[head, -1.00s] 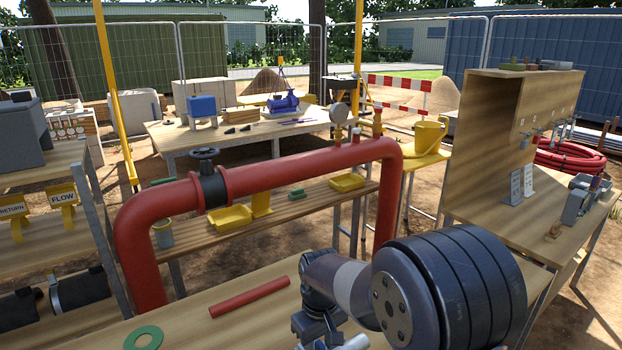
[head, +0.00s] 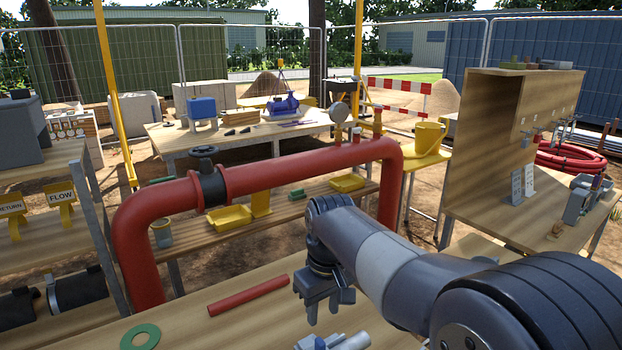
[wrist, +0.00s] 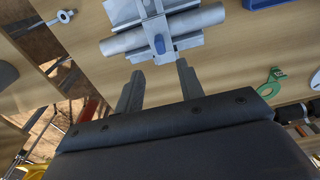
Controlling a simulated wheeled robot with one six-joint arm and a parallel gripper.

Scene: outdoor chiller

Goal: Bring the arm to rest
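My gripper (head: 329,302) hangs over the near wooden bench in the head view, to the right of a red rod. In the wrist view my gripper (wrist: 158,82) has its two dark fingers apart, with nothing held between them. Beyond the fingertips is a grey pipe fitting (wrist: 190,22) with a blue part, lying on the wood. It shows partly at the bottom edge of the head view (head: 352,342). My arm reaches in from the lower right and hides part of the bench.
A red pipe arch (head: 285,172) with a black valve stands just beyond the bench. A wooden cabinet (head: 485,140) stands at the right. A green hooked tool (wrist: 270,82) lies right of the fingers.

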